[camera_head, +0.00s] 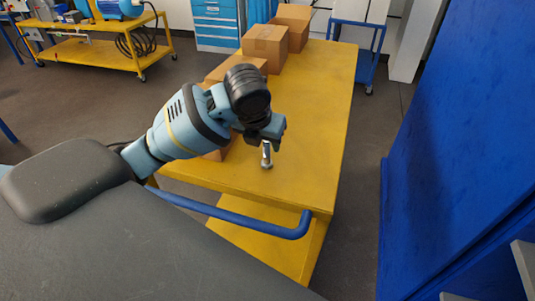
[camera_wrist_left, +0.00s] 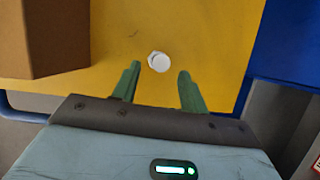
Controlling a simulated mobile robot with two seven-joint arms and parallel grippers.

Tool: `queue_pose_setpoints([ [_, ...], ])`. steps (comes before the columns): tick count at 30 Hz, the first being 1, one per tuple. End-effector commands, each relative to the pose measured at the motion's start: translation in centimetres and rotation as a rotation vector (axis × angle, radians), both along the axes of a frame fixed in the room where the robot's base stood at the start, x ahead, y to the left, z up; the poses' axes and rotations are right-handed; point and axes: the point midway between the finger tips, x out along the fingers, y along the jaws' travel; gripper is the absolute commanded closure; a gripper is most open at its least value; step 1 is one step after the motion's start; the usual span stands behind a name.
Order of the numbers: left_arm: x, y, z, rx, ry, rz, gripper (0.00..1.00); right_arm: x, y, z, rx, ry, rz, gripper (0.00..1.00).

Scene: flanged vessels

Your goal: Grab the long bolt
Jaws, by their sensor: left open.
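The long bolt (camera_head: 267,155) is a silver metal bolt standing upright on the yellow cart top (camera_head: 318,110), near its front end. In the left wrist view the bolt (camera_wrist_left: 159,62) shows from above as a pale round end, just ahead of and between the fingertips. My left gripper (camera_wrist_left: 157,72) is open, with its two green fingers apart on either side of the bolt's line. In the head view the left gripper (camera_head: 270,138) is right above and behind the bolt, and its fingers are mostly hidden. My right gripper is not in view.
Several cardboard boxes (camera_head: 265,45) line the left side of the cart top; one box (camera_wrist_left: 42,38) stands left of the gripper. A blue handle (camera_head: 290,234) sticks out at the cart's front. A blue wall-like panel (camera_head: 450,130) stands right. The cart top right of the bolt is clear.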

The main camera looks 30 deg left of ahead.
Motion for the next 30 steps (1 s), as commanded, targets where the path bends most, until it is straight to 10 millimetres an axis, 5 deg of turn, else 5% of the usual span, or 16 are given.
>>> queue_pose_setpoints([
  [18,2.5,0.6,-4.9,-0.002,-0.001,0.002,0.57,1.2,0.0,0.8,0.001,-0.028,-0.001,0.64],
  [27,2.7,0.7,-5.3,0.001,-0.002,0.001,0.57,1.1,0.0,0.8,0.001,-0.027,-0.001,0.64],
  [30,2.7,0.7,-5.3,0.000,-0.002,0.001,0.68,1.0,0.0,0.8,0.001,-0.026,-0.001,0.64],
])
